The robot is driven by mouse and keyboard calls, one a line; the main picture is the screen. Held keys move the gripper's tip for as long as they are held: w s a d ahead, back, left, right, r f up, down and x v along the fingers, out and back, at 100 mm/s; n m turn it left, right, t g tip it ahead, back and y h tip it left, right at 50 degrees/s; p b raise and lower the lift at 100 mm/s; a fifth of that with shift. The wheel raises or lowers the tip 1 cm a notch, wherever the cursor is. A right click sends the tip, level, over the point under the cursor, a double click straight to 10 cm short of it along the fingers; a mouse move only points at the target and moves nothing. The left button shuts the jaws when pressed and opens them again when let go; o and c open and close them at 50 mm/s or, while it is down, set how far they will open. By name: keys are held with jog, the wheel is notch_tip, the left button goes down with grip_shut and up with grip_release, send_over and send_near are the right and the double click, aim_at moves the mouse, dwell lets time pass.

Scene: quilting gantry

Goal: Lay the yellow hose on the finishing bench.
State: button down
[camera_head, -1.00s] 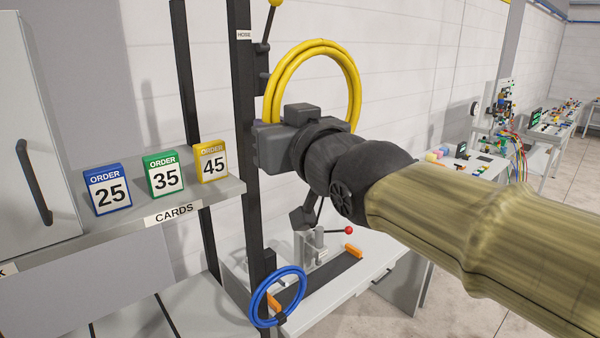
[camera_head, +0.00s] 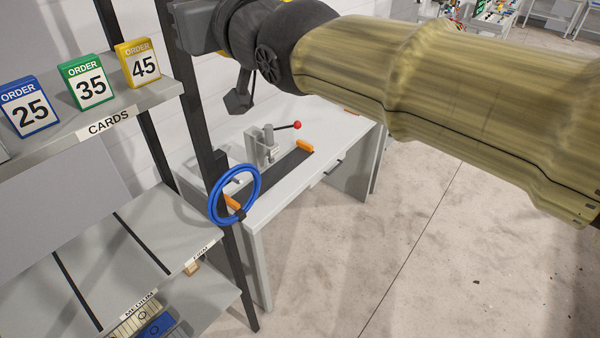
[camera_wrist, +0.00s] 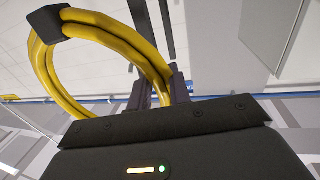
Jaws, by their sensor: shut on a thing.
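The yellow hose is a round coil (camera_wrist: 47,75) in the wrist view, with a dark block around part of it. My gripper (camera_wrist: 160,92) is shut on the coil, whose strands pass between its fingers. In the head view my gripper is cut by the top edge, close to the dark rack post, and nearly all of the hose is out of frame. A white bench (camera_head: 338,122) stands behind the post. I see no label on it, so I cannot tell whether it is the finishing bench.
A toggle clamp (camera_head: 264,146) with a red knob stands on the bench, near orange blocks. A blue coil (camera_head: 212,205) hangs on the post (camera_head: 205,150). The card shelf (camera_head: 150,98) holds order cards at left. Open floor (camera_head: 400,250) lies at right.

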jog(key=w+a+f+m+t+h+b, duration=0.1)
jog(key=w+a+f+m+t+h, duration=0.15)
jog(key=w+f, duration=1.3)
jog(key=w+d+f+m+t+h+b, duration=0.1)
jog(key=w+d+f+h, duration=0.2)
jog(key=f, duration=0.9)
jog(key=w+d+f+m+h+b, duration=0.15)
jog(key=w+f, duration=0.25)
jog(key=f, duration=0.8)
jog(key=w+d+f+m+h+b, duration=0.1)
jog(key=d+f+h, duration=0.1)
jog(key=d+f, duration=0.55)
jog(key=d+f+m+h, duration=0.2)
jog(key=d+f, duration=0.3)
jog(key=f, duration=0.6)
jog(key=s+d+f+b, duration=0.1)
jog(key=s+d+f, duration=0.3)
jog(key=d+f, duration=0.3)
jog(key=s+d+f, duration=0.3)
jog(key=d+f, duration=0.4)
jog(key=f, duration=0.1)
jog(key=shift+s+d+t+h+b, duration=0.2)
jog(key=shift+s+t+h+b, duration=0.15)
jog(key=shift+s+t+h, duration=0.1)
jog(key=shift+w+f, duration=0.1)
